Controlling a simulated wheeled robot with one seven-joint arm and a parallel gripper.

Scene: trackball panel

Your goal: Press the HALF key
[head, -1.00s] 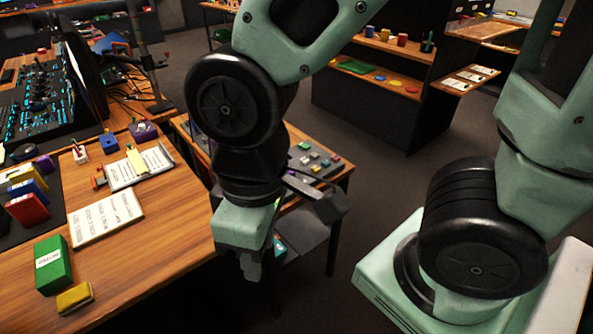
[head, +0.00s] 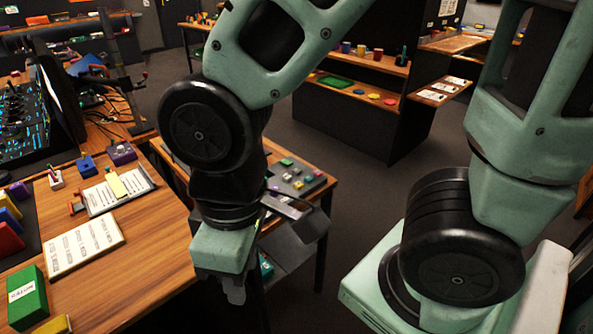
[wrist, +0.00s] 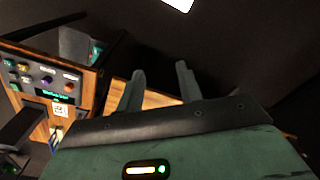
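A grey panel (head: 296,181) with several small coloured keys lies on a small wooden table, behind my wrist in the head view. Its key labels are too small to read, so I cannot tell which one is the HALF key. My gripper (head: 236,290) hangs in front of this table, pointing down, apart from the panel. In the wrist view my gripper (wrist: 160,82) has its two fingers apart with nothing between them. A dark panel (wrist: 40,76) with knobs and a small lit display shows at the left there; I cannot tell whether it is the same panel.
A large wooden desk (head: 140,262) stands at the left with a clipboard (head: 120,190), a paper sheet (head: 85,245) and a green box (head: 27,298). A shelf unit (head: 345,125) stands at the back. Open floor lies right of the small table.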

